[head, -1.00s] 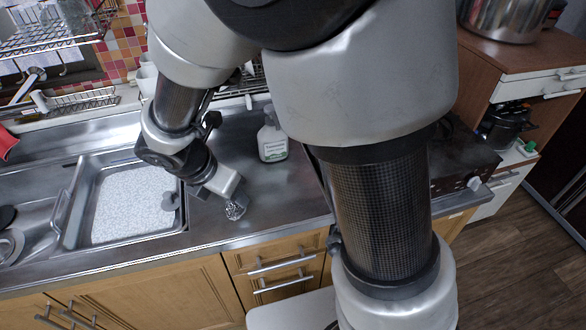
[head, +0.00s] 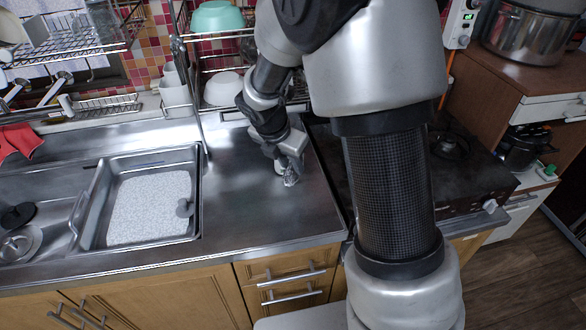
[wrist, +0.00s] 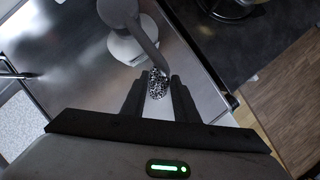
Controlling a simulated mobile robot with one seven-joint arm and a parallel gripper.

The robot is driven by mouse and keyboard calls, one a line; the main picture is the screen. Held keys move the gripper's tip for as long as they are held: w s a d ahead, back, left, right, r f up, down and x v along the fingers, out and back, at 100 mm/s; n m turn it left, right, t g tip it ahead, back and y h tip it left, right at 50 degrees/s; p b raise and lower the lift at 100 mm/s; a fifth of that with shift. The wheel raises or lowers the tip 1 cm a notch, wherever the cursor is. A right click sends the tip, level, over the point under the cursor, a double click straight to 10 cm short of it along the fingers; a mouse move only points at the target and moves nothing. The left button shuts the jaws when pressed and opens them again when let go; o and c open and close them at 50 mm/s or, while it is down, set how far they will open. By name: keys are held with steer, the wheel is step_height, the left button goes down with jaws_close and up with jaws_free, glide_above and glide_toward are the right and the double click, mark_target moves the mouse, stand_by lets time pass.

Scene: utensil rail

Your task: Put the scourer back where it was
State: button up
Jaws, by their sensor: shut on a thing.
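The scourer is a small, shiny, silvery mesh ball (head: 290,179). In the head view it shows at the tip of my gripper (head: 288,170), over the steel counter right of the sink. In the wrist view the scourer (wrist: 157,85) sits between the two dark fingers of my gripper (wrist: 157,88), which are shut on it. I cannot tell whether it touches the counter (head: 245,215).
In the wrist view a grey rounded thing with a curved stem (wrist: 120,10) and a white object (wrist: 127,48) lie just beyond the fingers. A sink (head: 150,205) is to the left, a dark stove (head: 440,175) to the right. The front counter is clear.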

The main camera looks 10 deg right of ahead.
mark_target(291, 166)
steer(key=shift+b+x, duration=0.4)
steer(key=shift+x, duration=1.45)
steer(key=shift+s+a+f, duration=0.1)
steer(key=shift+f, duration=0.15)
steer(key=o, duration=1.1)
